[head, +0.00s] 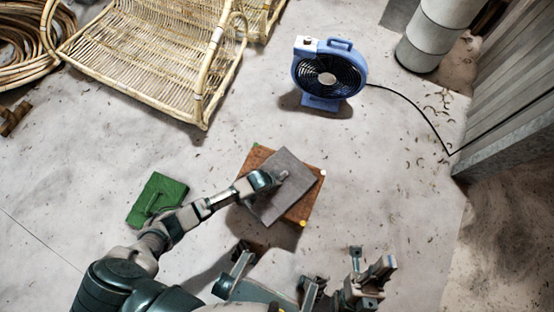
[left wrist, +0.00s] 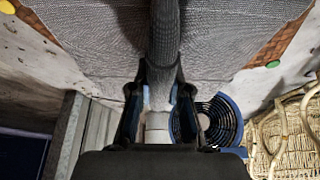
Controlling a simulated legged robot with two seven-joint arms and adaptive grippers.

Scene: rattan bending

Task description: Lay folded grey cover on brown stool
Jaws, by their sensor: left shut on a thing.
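The grey cover (head: 285,198) lies flat over the brown stool (head: 297,218), turned relative to it, so brown corners show around it. In the left wrist view the cover (left wrist: 95,50) fills the upper part, with brown stool edges (left wrist: 30,18) at both sides. My left gripper (head: 277,177) is at the cover's upper edge. It is shut on a raised grey fold, seen between its fingers (left wrist: 159,95) in the left wrist view. My right gripper (head: 372,264) is at the lower right, fingers apart and empty, clear of the stool.
A green pad (head: 157,199) lies left of the stool. A blue fan (head: 328,75) stands beyond it, its cord (head: 425,118) running right. A rattan seat (head: 150,55) and rattan coils (head: 22,40) are upper left. A corrugated metal wall (head: 515,85) is right. The floor right of the stool is clear.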

